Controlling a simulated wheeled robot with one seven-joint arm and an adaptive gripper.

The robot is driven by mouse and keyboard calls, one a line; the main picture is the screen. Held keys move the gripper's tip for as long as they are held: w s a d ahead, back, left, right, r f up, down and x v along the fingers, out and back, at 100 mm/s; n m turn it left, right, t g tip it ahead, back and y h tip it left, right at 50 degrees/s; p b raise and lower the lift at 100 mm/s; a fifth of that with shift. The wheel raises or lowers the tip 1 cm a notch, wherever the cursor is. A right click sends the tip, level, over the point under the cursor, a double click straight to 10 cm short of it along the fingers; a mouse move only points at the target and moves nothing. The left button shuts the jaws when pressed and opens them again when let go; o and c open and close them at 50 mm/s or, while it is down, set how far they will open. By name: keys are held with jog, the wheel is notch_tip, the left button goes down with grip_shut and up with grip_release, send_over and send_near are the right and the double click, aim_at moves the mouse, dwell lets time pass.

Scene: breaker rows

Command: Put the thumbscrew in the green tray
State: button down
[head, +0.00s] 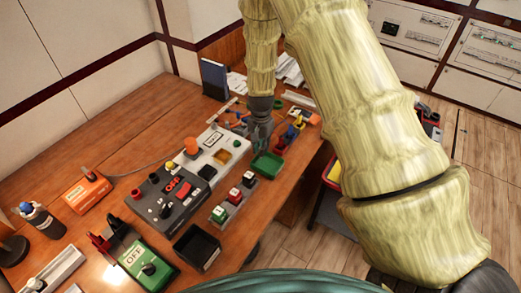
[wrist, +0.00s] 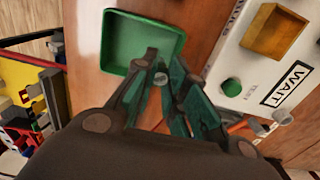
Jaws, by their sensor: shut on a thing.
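The green tray (head: 267,165) is a small open box on the wooden table, near its right edge in the head view. In the wrist view the tray (wrist: 108,42) lies just beyond my fingertips, and its visible floor looks empty. My gripper (head: 261,143) points down behind the tray in the head view. In the wrist view my gripper (wrist: 163,74) is shut on a small grey round-headed piece, the thumbscrew (wrist: 160,79), close to the tray's near edge. Most of the thumbscrew is hidden by the fingers, and I cannot make it out in the head view.
A dark control box (head: 170,208), coloured switch blocks (head: 233,197) and a black bin (head: 196,248) are nearer. Screwdrivers and cables lie behind the tray. Bare table lies at the back left.

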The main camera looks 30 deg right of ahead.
jog(key=shift+s+r, duration=0.3)
jog(key=shift+s, duration=0.15)
jog(key=shift+f+p, duration=0.3)
jog(key=shift+w+d+f+p, duration=0.1)
jog(key=shift+w+f+p, duration=0.15)
jog(key=shift+f, duration=0.35)
jog(key=shift+w+f+p, duration=0.2)
jog(key=shift+w+f, duration=0.05)
jog(key=shift+f, duration=0.7)
jog(key=shift+s, duration=0.25)
jog(key=shift+w+f, duration=0.1)
